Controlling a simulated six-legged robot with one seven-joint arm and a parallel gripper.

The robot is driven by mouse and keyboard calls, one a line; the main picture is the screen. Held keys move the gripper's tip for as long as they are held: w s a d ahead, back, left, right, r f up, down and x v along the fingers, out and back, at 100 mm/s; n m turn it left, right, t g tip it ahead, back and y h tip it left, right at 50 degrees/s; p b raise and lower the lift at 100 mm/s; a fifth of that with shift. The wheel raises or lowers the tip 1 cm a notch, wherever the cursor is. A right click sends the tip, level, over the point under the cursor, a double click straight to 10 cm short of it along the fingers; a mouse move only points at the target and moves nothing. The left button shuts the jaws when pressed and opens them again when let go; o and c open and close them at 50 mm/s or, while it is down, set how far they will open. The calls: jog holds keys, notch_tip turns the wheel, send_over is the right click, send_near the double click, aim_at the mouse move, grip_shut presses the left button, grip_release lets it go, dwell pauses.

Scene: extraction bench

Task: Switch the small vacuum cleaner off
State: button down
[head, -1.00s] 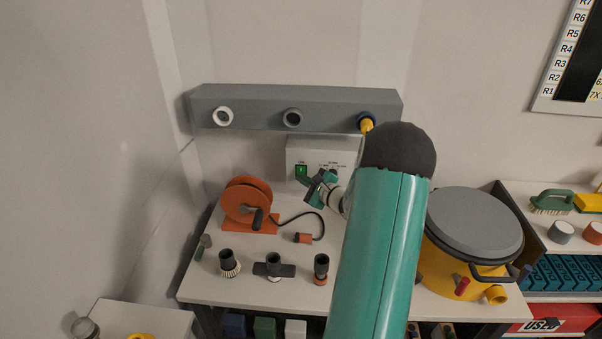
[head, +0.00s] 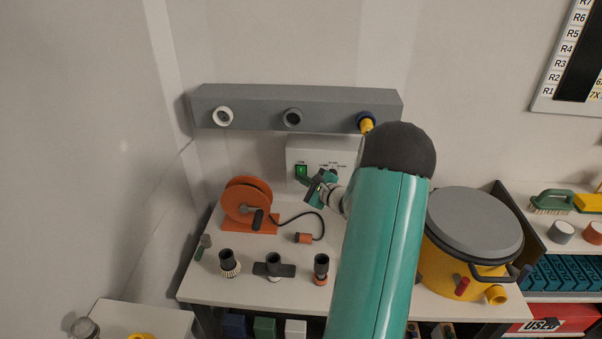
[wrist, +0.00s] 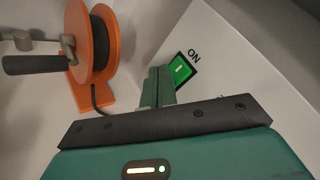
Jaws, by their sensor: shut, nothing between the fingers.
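A green rocker switch (head: 301,171) sits on the front of a pale box (head: 297,150) against the back wall. In the wrist view the switch (wrist: 182,70) glows green with a white mark, and "ON" is printed beside it. My gripper (head: 307,180) is shut and empty, its fingertips in front of the box, close to the switch. In the wrist view the fingers (wrist: 158,85) overlap the switch's left edge; I cannot tell whether they touch it. A yellow drum (head: 445,268) with a grey lid, looking like a vacuum cleaner, stands at the right of the bench.
An orange cable reel (head: 247,202) stands left of my gripper, its dark cable running to an orange plug (head: 303,238). Several nozzles, one a round brush (head: 229,263), stand along the bench front. A grey rail (head: 255,108) with ports is above the box.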

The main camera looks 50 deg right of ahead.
jog(key=shift+d, duration=0.1)
jog(key=shift+w+d, duration=0.25)
jog(key=shift+w, duration=0.1)
dwell(0.7)
jog(key=shift+a+r, duration=0.1)
jog(key=shift+a, duration=0.05)
jog(key=shift+s+a, duration=0.15)
jog(key=shift+s, duration=0.1)
jog(key=s+a, duration=0.1)
jog(key=a, duration=0.1)
jog(key=s+a, duration=0.2)
jog(key=shift+s+r, duration=0.1)
jog(key=shift+r, duration=0.1)
dwell(0.3)
dwell(0.6)
